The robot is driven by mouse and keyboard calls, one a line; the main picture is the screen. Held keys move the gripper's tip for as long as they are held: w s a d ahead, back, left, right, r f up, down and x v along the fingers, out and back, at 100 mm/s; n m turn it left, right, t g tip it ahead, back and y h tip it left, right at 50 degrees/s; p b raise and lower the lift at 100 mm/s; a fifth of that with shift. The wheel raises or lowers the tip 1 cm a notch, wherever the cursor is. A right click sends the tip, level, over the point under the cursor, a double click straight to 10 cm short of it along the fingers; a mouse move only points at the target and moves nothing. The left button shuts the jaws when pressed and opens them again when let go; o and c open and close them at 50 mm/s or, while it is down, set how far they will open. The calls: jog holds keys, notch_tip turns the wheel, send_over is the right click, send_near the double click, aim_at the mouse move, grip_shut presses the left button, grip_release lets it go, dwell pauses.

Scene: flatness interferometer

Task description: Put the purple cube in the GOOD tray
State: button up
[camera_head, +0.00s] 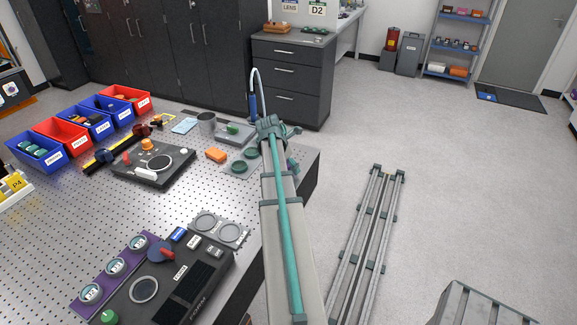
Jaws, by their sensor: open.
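I cannot make out a purple cube anywhere in the head view. No label can be read clearly as GOOD. Labelled red and blue bins stand at the back left of the perforated table, among them a red bin (62,128) and a blue bin (15,143), but their lettering is too small to read. My teal and grey arm reaches up through the middle of the view, over the table's right edge.
A drawer cabinet (290,78) stands behind.

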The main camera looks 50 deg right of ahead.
grip_shut()
dwell(0.5)
jog(key=shift+r, duration=0.15)
